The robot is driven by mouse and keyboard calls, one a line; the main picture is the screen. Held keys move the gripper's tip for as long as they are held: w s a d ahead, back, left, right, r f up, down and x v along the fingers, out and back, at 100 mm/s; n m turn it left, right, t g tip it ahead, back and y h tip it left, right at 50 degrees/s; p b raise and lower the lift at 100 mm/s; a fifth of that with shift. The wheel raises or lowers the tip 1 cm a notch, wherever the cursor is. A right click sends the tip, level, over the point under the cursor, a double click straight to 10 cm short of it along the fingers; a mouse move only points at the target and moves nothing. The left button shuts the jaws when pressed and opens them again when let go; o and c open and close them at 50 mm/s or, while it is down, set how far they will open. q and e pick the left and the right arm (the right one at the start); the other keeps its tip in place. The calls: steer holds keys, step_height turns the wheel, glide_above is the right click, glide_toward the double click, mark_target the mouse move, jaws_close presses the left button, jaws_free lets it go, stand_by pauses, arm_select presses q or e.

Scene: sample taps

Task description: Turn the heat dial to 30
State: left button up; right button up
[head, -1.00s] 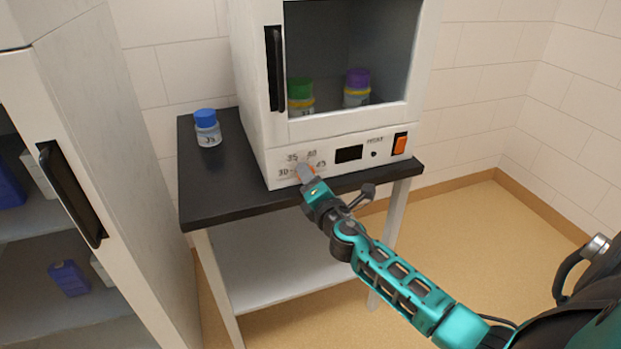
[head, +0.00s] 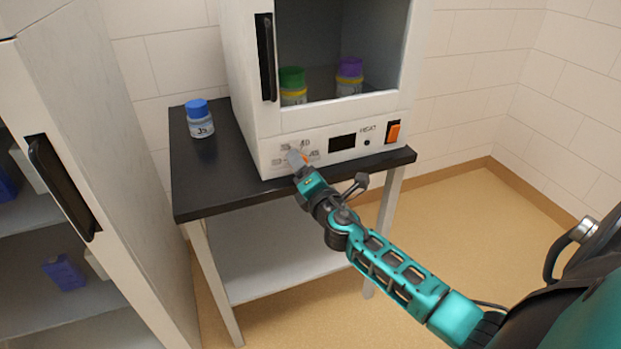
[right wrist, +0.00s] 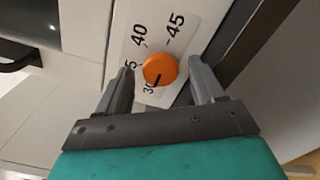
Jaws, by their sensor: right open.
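The heat dial (right wrist: 160,69) is an orange round knob on the front panel of a white incubator (head: 269,155). In the right wrist view its black mark points down-left at the printed 30; 40 and 45 are printed above it, and 35 is partly hidden by a finger. My right gripper (right wrist: 162,72) is open, with one finger on each side of the dial and gaps between fingers and knob. In the head view the right gripper (head: 299,159) is at the dial and covers most of it. My left gripper is not in view.
The incubator stands on a black-topped table (head: 215,180) beside a blue-capped jar (head: 201,122). Inside are a green-capped jar (head: 292,82) and a purple-capped jar (head: 349,76). An orange switch (head: 393,131) is at the panel's right. An open white cabinet (head: 110,170) stands left.

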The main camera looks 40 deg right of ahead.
steer(key=v, duration=1.2)
steer(key=shift+s+a+b, duration=0.15)
steer(key=shift+s+b, duration=0.15)
steer(key=shift+s, duration=0.05)
